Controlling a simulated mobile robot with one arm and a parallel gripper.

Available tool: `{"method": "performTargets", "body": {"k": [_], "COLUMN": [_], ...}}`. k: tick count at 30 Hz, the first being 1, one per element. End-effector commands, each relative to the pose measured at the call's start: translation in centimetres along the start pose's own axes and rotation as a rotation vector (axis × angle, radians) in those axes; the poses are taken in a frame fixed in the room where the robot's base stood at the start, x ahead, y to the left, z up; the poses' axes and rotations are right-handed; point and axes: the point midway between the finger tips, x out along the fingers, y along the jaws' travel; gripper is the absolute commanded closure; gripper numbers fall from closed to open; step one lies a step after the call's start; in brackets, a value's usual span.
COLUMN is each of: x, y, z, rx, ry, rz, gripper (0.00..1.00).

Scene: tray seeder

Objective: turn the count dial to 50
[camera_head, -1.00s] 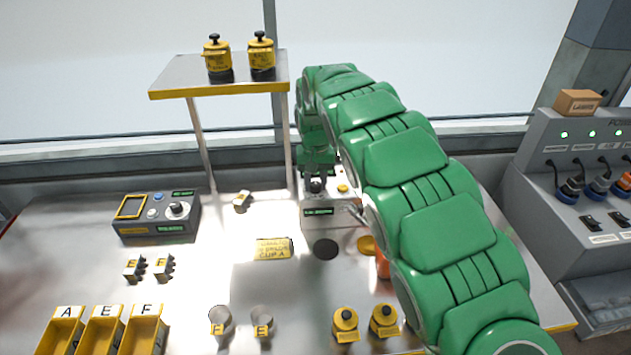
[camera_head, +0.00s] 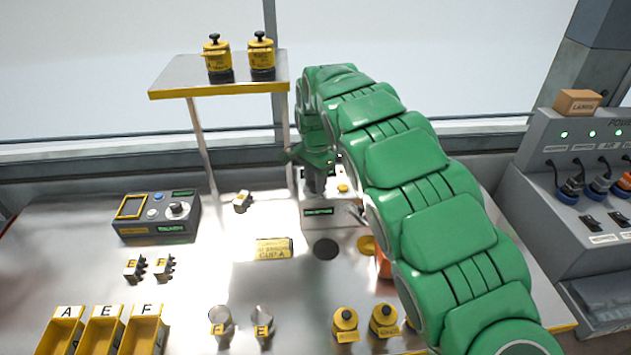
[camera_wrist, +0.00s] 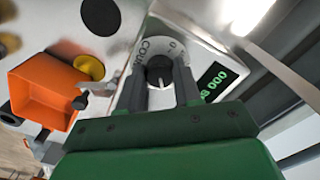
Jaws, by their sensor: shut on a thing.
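The count dial (camera_wrist: 158,70) is a dark round knob on a pale disc lettered "COUNT" in the wrist view. My gripper (camera_wrist: 160,85) is shut on the dial, with one grey finger on each side. In the head view my gripper (camera_head: 315,183) reaches down onto the top of the seeder (camera_head: 340,213), a pale box at the table's back. The seeder's dark display (camera_wrist: 213,82) carries green characters beside the dial; they are tilted and I cannot read them surely. The dial is mostly hidden by my gripper in the head view.
A raised shelf (camera_head: 190,75) with two yellow canisters stands left of my arm. A grey control box (camera_head: 155,228) sits further left. My arm covers the table's right side.

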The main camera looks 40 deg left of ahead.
Motion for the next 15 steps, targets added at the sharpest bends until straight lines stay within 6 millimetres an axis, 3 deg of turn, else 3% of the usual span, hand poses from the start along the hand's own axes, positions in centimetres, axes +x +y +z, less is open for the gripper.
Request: {"method": "performTargets", "body": {"k": [15], "x": [-0.09], "y": [-0.02], "z": [-0.08], "rx": [0.144], "ry": [0.002], "rz": [-0.002], "gripper": [0.97]}}
